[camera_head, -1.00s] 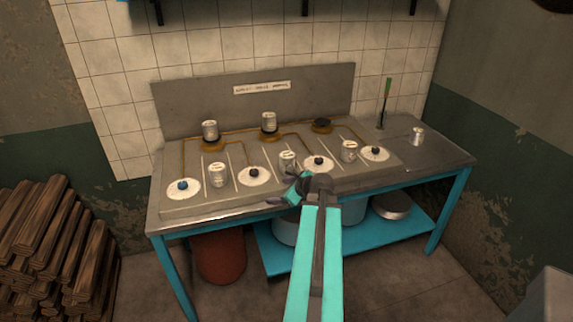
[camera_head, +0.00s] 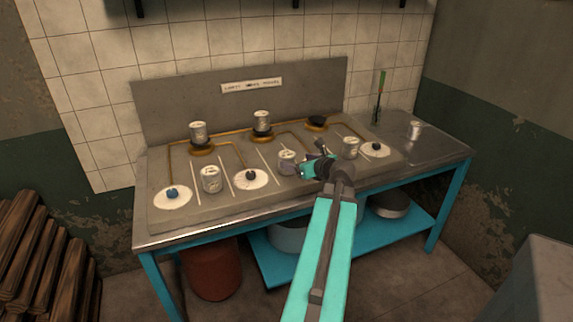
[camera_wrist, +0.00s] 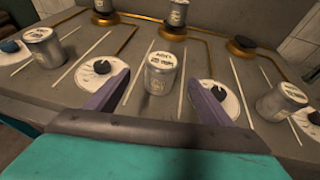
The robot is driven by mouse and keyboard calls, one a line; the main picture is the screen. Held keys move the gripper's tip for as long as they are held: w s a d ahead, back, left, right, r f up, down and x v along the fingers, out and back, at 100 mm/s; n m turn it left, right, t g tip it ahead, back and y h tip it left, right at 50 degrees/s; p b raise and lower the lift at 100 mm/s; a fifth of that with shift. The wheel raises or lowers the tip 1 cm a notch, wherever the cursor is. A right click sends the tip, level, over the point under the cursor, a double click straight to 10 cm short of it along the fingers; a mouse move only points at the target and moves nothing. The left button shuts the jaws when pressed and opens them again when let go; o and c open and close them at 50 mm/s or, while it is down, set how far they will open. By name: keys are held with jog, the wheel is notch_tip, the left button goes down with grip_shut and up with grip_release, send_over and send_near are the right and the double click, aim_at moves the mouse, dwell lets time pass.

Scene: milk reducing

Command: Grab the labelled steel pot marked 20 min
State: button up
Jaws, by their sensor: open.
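Several small steel pots with printed labels stand on the stove; the lettering is too small to read, so I cannot tell which is marked 20 min. The middle front pot (camera_head: 287,161) stands upright on the stove top; it also shows in the wrist view (camera_wrist: 160,79), centred ahead between my fingers. My gripper (camera_head: 307,159) is open and empty, just right of that pot. Other front pots are the left one (camera_head: 211,179) and the right one (camera_head: 350,147). Two more pots sit on rear burners, one left (camera_head: 198,131) and one centre (camera_head: 262,121).
White dials with knobs, such as the left dial (camera_head: 172,197), lie between the front pots. The right rear burner (camera_head: 317,122) holds no pot. Another can (camera_head: 415,130) and a green-handled tool (camera_head: 381,95) stand at the right. Stacked wood (camera_head: 30,250) lies left.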

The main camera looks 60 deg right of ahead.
aim_at(291, 160)
jog(key=shift+d, duration=0.1)
jog(key=shift+p+x, duration=0.3)
jog(key=shift+x, duration=3.95)
jog(key=shift+d+f, duration=0.1)
jog(key=shift+f, duration=0.05)
jog(key=shift+p+x, duration=0.45)
jog(key=shift+x, duration=2)
jog(key=c, duration=1.3)
